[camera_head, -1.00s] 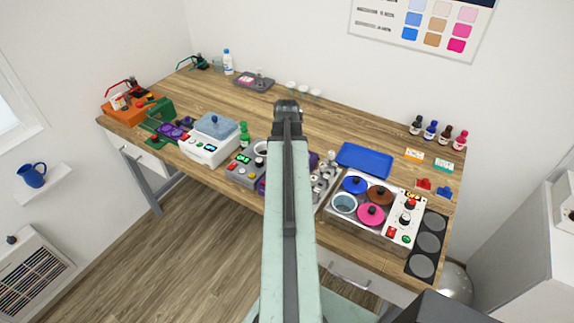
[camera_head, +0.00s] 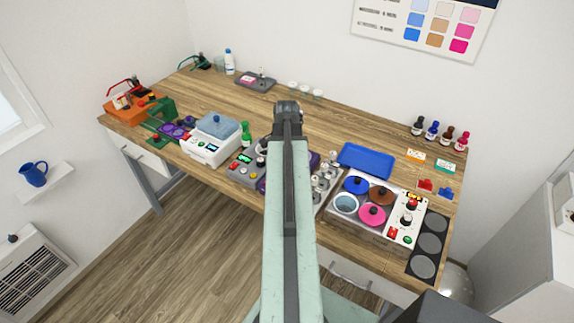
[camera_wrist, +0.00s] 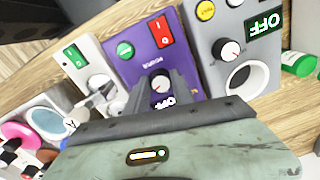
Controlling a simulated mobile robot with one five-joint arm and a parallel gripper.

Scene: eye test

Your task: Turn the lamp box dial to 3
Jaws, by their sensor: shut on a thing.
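The box's label is too small to read surely. My gripper (camera_wrist: 160,84) is shut on this dial, one finger on each side of it. Which number the dial points to cannot be told. In the head view my arm hides the gripper and the dial; only edges of the purple box show beside the arm.
A grey box (camera_wrist: 205,45) with its own dial (camera_wrist: 229,51) and OFF display stands close on the right in the wrist view. A white box (camera_wrist: 85,50) is close on the left. In the head view, a blue tray (camera_head: 365,158) lies behind the cooker-like unit (camera_head: 368,228).

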